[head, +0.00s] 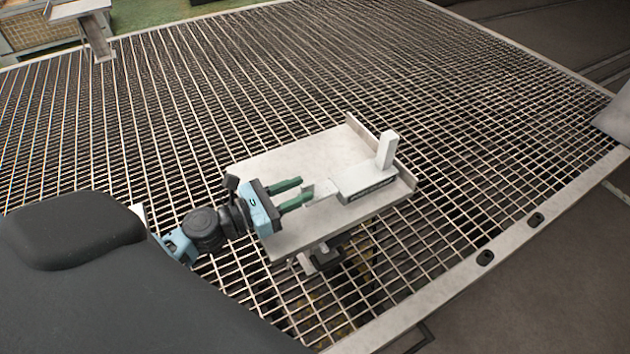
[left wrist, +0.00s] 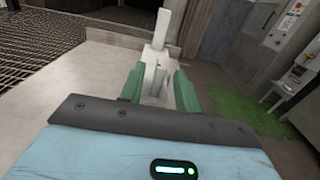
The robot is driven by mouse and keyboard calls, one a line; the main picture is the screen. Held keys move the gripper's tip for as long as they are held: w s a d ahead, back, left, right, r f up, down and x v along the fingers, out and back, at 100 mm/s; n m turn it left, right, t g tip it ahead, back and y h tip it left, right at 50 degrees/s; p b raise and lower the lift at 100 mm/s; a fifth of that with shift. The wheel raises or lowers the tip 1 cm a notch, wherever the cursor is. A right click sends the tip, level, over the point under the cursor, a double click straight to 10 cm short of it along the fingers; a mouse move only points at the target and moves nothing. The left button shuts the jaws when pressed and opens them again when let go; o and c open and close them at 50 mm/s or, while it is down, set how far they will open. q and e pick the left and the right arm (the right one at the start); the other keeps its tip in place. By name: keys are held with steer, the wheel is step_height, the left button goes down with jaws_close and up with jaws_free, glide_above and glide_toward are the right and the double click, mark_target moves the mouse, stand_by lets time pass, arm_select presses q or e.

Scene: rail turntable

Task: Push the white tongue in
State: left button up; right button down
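The white tongue (head: 323,190) sticks out to the left from a low white block with a dark side (head: 362,184) on a pale tray-like plate (head: 285,160). A white upright post (head: 386,150) stands at the block's right end. My left gripper (head: 306,188) is low over the plate at the tongue's outer end, its green fingers apart and pointing toward the block. In the left wrist view the tongue (left wrist: 155,86) shows between the two fingers, with a gap visible beside it. Whether a finger touches it I cannot tell. My right gripper is not in view.
The plate has a raised edge (head: 360,131) along its right side and stands above a wide metal grating (head: 200,100). The grating's pale border (head: 470,262) runs along the front right. The plate's upper left part is bare.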

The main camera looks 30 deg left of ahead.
mark_target(314, 184)
arm_select(q)
steer(key=shift+p+x, duration=0.3)
steer(key=shift+x, duration=2.15)
steer(key=shift+c, duration=0.3)
jaws_close()
